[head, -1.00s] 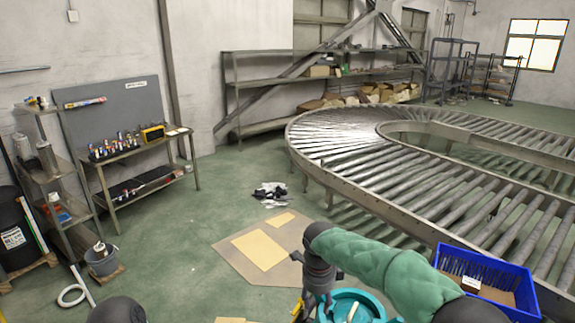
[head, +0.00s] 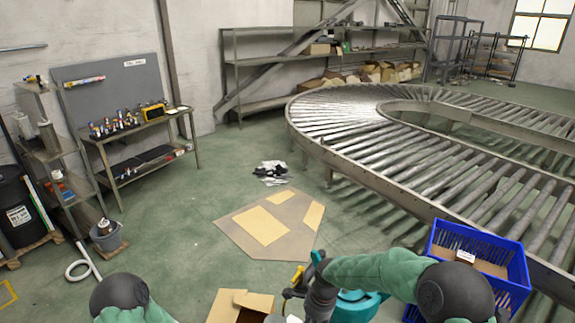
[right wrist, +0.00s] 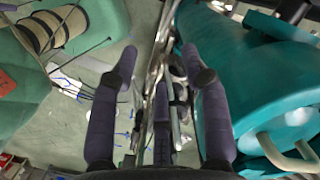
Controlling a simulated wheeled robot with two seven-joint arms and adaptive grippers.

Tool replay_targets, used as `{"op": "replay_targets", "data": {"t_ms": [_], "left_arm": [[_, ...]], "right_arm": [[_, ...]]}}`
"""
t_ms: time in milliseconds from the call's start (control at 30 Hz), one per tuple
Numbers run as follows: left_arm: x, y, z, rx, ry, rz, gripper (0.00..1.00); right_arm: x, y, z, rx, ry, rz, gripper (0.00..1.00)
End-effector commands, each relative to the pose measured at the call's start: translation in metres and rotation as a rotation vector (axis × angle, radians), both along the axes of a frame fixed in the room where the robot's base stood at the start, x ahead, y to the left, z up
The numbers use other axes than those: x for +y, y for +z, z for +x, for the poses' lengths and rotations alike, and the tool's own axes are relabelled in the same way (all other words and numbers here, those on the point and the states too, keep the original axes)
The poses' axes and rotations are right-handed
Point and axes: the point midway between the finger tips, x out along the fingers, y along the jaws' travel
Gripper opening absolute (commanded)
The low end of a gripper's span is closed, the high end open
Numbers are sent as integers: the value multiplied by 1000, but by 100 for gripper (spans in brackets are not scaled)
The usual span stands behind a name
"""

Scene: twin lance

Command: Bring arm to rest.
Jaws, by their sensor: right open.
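My right arm (head: 385,272), in a padded green sleeve, comes in from the lower right in the head view. Its gripper hangs low near the bottom edge, partly cut off there. In the right wrist view the right gripper (right wrist: 163,75) has its fingers spread apart, with nothing held between them. Thin metal rods or cables show behind the fingers, too cluttered to make out. Of my left arm, only a dark joint (head: 118,292) and a bit of green sleeve show at the bottom left. My left gripper is out of view.
A blue crate (head: 510,250) stands at the right beside the roller conveyor (head: 330,155). An open cardboard box (head: 228,300) is at the bottom. A flat cardboard sheet (head: 290,240) lies on the floor. A workbench (head: 140,145) and grey bucket (head: 107,238) are left.

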Motion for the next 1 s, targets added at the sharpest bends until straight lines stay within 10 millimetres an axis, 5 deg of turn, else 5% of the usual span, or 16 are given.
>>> {"op": "replay_targets", "data": {"t_ms": [33,200,500,800,1000], "left_arm": [[0,-3,0,0,0,0,100],[0,-8,0,1,0,0,100],[0,-17,0,0,0,0,100],[0,-24,0,0,0,0,100],[0,-25,0,0,0,0,100]], "right_arm": [[-1,-26,-14,10,64,23,46],[-2,-91,-55,-32,310,106,46],[-10,-174,-144,-156,683,184,46],[-22,-209,-221,-262,974,164,46],[-26,-213,-237,-284,1047,146,46]]}}
